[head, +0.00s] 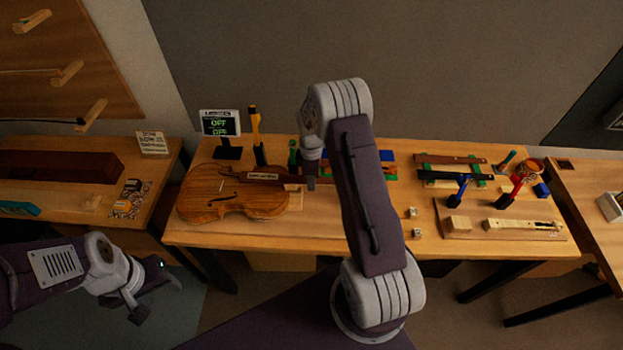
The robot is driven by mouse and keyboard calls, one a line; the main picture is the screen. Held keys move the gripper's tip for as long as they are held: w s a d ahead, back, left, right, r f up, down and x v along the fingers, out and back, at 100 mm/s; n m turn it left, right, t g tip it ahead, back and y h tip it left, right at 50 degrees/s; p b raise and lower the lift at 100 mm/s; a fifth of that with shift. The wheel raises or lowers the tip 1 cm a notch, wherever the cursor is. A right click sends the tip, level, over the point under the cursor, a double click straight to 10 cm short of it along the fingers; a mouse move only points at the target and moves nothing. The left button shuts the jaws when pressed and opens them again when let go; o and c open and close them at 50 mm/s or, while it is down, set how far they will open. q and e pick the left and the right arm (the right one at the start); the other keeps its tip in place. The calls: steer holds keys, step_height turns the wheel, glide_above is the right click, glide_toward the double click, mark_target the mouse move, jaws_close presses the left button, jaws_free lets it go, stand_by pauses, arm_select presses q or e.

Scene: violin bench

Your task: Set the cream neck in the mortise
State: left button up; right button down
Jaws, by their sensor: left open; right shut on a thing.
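The orange-brown violin body (222,195) lies flat at the left of the bench. The mortise at the body's right end cannot be made out. A cream neck-shaped piece (522,225) lies on a board (490,235) at the right; I cannot tell whether it is the task's neck. My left gripper (160,295) is open and empty, in front of the bench at lower left.
A small display (220,123) and a yellow-black tool (255,130) stand behind the body. Dark strips on green rests (425,175), blue and red-handled tools (516,186) and a cream block (458,224) fill the right side. My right arm hides the bench's middle.

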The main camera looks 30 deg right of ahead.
steer(key=shift+f, duration=0.2)
steer(key=shift+f+b, duration=0.9)
steer(key=shift+f, duration=0.2)
stand_by(0.4)
steer(key=c, duration=1)
jaws_free()
steer(key=shift+c, duration=0.2)
steer(key=shift+r, duration=0.1)
step_height(320, 180, up, 9)
steer(key=shift+f+b, duration=0.1)
steer(key=shift+b, duration=1)
